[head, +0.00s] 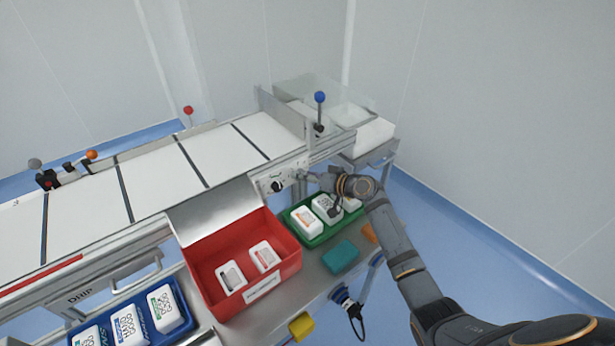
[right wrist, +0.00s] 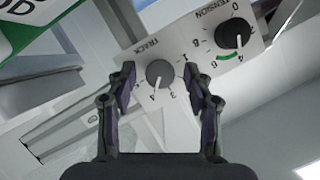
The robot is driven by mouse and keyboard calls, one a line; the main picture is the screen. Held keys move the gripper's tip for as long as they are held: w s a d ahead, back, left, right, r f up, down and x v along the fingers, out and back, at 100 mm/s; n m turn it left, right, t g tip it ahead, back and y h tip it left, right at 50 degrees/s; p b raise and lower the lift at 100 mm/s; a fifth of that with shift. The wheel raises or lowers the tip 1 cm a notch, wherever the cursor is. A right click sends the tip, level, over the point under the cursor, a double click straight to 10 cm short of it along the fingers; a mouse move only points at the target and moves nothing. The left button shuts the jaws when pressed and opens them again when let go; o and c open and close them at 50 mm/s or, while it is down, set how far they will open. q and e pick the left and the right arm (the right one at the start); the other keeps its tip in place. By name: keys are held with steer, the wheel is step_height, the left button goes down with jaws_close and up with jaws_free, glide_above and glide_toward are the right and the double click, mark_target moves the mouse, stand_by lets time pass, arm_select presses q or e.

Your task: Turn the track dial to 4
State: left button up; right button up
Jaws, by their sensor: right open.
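The track dial (right wrist: 160,74) is a round grey knob on a light panel, under the word TRACK. In the head view my right gripper (head: 308,177) is at the right end of the control panel (head: 270,177), and the track dial is hidden there. My left gripper is not in view.
A black tension dial (right wrist: 232,34) with a green arc sits close beside the right finger. Below the panel in the head view are a red bin (head: 205,290), a green tray (head: 313,241) and a teal block (head: 341,256). The conveyor runs behind.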

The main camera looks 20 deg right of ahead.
steer(key=v, duration=1.2)
